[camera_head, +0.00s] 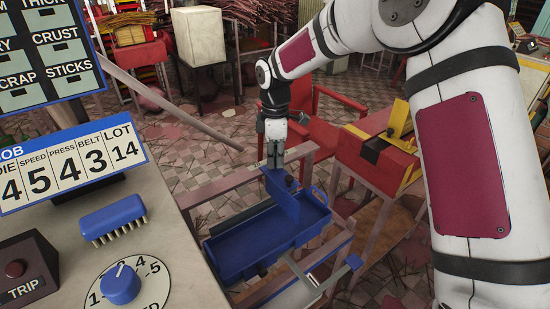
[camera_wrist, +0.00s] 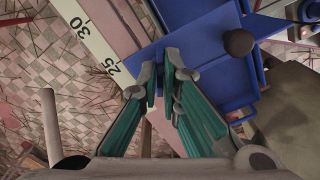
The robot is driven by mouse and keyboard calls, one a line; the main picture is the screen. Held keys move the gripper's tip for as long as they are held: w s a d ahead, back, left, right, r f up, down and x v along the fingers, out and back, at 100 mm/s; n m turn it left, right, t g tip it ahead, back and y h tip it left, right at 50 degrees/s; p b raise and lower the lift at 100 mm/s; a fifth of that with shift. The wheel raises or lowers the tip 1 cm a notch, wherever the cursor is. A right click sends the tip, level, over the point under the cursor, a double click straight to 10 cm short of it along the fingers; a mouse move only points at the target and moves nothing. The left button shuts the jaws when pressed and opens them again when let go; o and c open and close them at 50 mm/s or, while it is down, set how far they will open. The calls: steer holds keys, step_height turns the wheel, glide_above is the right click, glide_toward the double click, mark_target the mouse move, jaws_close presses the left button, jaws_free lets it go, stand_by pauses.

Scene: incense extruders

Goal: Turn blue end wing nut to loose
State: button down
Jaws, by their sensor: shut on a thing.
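My gripper (camera_head: 275,155) points down at the upper end of a blue upright plate (camera_head: 284,203) on the blue tray-like machine (camera_head: 240,255). In the wrist view the two fingertips (camera_wrist: 162,72) are close together on a narrow blue part (camera_wrist: 158,50), which looks like the blue end wing nut. The fingers cover much of it, so its wings and their angle cannot be made out.
The blue machine rests on a wooden frame (camera_head: 210,190) with a numbered scale (camera_wrist: 85,32). A dark round knob (camera_wrist: 238,42) is close right of the fingers. A red and yellow machine (camera_head: 375,150) stands to the right, a control panel (camera_head: 120,240) to the left.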

steer(key=c, duration=1.8)
jaws_free()
steer(key=shift+r, duration=0.15)
step_height(320, 180, up, 12)
steer(key=shift+f, duration=0.15)
steer(key=s+d+r+m+t+p, duration=0.1)
steer(key=s+d+r+m, duration=0.3)
steer(key=s, duration=0.3)
steer(key=s+d+r+m+t+h+p, duration=0.1)
steer(key=s+d+r+m+p, duration=0.1)
steer(key=s+d+r, duration=0.3)
steer(key=s+d+r+m+p, duration=0.1)
steer(key=s+d+r+m, duration=0.3)
steer(key=s, duration=0.4)
steer(key=s+d+m+p, duration=0.1)
steer(key=s+m, duration=0.2)
steer(key=s, duration=0.3)
steer(key=s+d+m+t+p, duration=0.1)
steer(key=s+d+m, duration=0.1)
steer(key=s, duration=0.5)
steer(key=s+d+f+m+t+y+p, duration=0.1)
steer(key=s+d+m, duration=0.1)
steer(key=s, duration=0.4)
steer(key=shift+s+m, duration=0.15)
steer(key=shift+m, duration=0.75)
